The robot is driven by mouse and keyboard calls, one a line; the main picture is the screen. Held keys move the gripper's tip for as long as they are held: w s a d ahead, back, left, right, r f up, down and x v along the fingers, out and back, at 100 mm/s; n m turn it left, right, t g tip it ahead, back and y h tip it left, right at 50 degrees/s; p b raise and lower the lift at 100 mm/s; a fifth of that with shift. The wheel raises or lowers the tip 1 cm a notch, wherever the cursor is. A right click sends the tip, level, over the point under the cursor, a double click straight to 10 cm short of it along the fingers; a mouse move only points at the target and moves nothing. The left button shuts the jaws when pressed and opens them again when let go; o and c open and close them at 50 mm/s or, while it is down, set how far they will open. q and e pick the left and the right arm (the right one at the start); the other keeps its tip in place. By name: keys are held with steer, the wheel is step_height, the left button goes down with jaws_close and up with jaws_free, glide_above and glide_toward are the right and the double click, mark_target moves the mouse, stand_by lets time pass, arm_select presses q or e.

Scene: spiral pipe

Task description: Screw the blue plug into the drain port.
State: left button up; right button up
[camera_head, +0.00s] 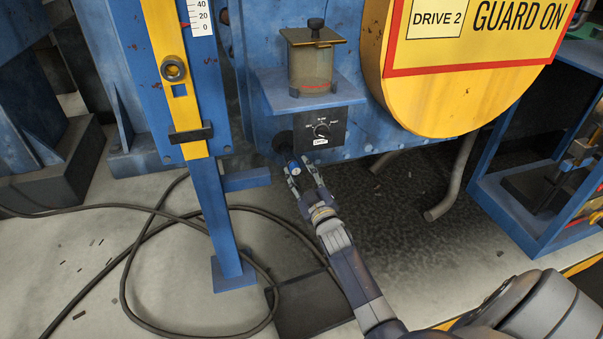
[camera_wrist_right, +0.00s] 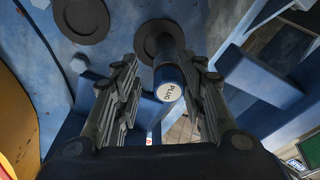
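The blue plug (camera_wrist_right: 171,84) has a pale round end face lettered PLUG, turned toward my right wrist camera. Its far end meets the dark round drain port (camera_wrist_right: 157,36) in the blue machine wall; how deep it sits I cannot tell. In the head view the plug (camera_head: 294,168) shows small, just below the port (camera_head: 283,143). My right gripper (camera_head: 299,170) is open, with a finger on each side of the plug. In the wrist view, its right finger is close to the plug and a wide gap shows at the left finger. My left gripper is not in view.
A control box with a knob (camera_head: 320,131) sits just above the gripper, under a shelf with a clear reservoir (camera_head: 311,69). A yellow drum guard (camera_head: 440,90) is to the right. A blue post (camera_head: 215,225) stands left. Black cable (camera_head: 130,265) loops on the floor.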

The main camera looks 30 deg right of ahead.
steer(key=shift+r, duration=0.2)
steer(key=shift+a+n+y+p, duration=0.15)
steer(key=shift+n+y+p, duration=0.25)
steer(key=shift+n, duration=0.9)
steer(key=shift+a+n+y+p, duration=0.2)
steer(key=shift+n+p, duration=0.3)
steer(key=shift+n, duration=0.8)
steer(key=shift+w+r+n+p, duration=0.1)
steer(key=shift+n+p, duration=0.2)
steer(key=shift+n, duration=0.5)
steer(key=shift+a+n+g+y+p, duration=0.1)
steer(key=shift+n+g+y+p, duration=0.25)
steer(key=shift+n, duration=0.75)
steer(key=shift+r+n, duration=0.1)
steer(key=shift+n, duration=0.6)
steer(key=shift+a+r+n+g+p, duration=0.1)
steer(key=shift+n+g+p, duration=0.15)
steer(key=shift+n+p, duration=0.8)
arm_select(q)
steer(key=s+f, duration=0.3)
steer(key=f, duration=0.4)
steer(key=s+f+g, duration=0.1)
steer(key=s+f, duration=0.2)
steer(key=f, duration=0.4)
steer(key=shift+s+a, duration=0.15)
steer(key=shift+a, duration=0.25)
arm_select(e)
steer(key=shift+n, duration=0.65)
